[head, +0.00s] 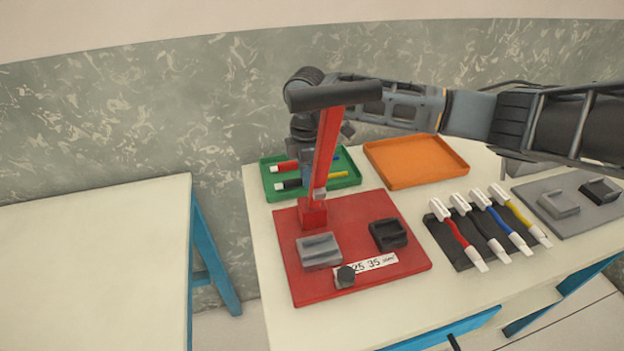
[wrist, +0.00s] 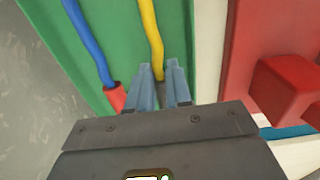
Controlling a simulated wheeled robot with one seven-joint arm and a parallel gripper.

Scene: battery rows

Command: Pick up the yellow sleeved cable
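A yellow cable (head: 332,176) with a dark sleeve (head: 289,185) at its left end lies in the green tray (head: 351,182). In the wrist view the yellow cable (wrist: 151,32) runs down to between my gripper's two light-blue fingertips. My gripper (wrist: 160,85) is low over the tray, with one finger on each side of the dark end. The gap is narrow, and I cannot tell whether the fingers touch it. In the head view my gripper (head: 309,170) is partly hidden behind the red lever.
A blue cable (wrist: 89,40) with a red sleeve (wrist: 116,97) lies beside the yellow one. The red press lever (head: 327,150) stands on a red base (head: 345,210), close in front of my gripper. An orange tray (head: 415,162) is empty. A black rack (head: 460,255) holds several cables.

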